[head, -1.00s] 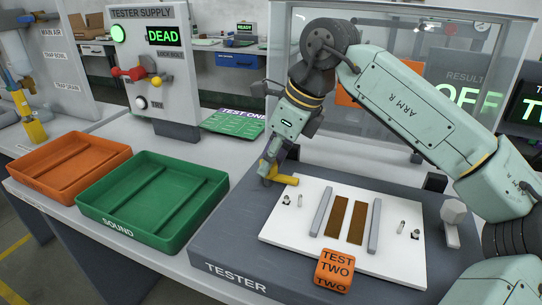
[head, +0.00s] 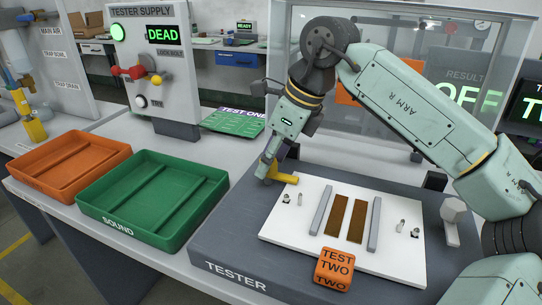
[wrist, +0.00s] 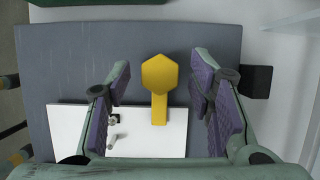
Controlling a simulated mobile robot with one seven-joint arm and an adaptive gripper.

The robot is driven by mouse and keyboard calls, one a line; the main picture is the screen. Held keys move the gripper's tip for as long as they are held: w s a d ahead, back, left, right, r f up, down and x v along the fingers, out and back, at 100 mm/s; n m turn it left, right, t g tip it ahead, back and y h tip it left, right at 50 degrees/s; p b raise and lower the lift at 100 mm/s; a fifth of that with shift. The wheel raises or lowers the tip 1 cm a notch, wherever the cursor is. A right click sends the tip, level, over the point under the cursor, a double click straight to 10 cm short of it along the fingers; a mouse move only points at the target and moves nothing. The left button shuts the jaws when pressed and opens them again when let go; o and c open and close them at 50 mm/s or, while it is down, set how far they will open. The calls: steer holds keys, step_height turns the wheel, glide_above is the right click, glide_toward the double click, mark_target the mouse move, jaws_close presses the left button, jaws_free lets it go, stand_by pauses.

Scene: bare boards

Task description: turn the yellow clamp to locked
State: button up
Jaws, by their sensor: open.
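The yellow clamp (head: 286,179) sits at the left back corner of the white board (head: 283,236) on the tester. In the wrist view the clamp (wrist: 159,108) shows a hexagonal head on the grey base and a bar reaching over the board's edge. My gripper (head: 267,172) is lowered at the clamp and hides most of its head in the head view. In the wrist view my gripper (wrist: 161,72) is open, with one purple-padded finger on each side of the head and a visible gap to both.
A pale clamp-like knob (head: 453,212) stands at the board's right. An orange TEST TWO block (head: 334,268) is at the front edge. Green (head: 190,225) and orange (head: 35,188) trays lie to the left. The supply panel (head: 155,60) reads DEAD. A clear screen stands behind my arm.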

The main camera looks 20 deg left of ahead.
mark_target(293, 178)
steer(key=v, duration=1.2)
steer(key=shift+s, duration=0.15)
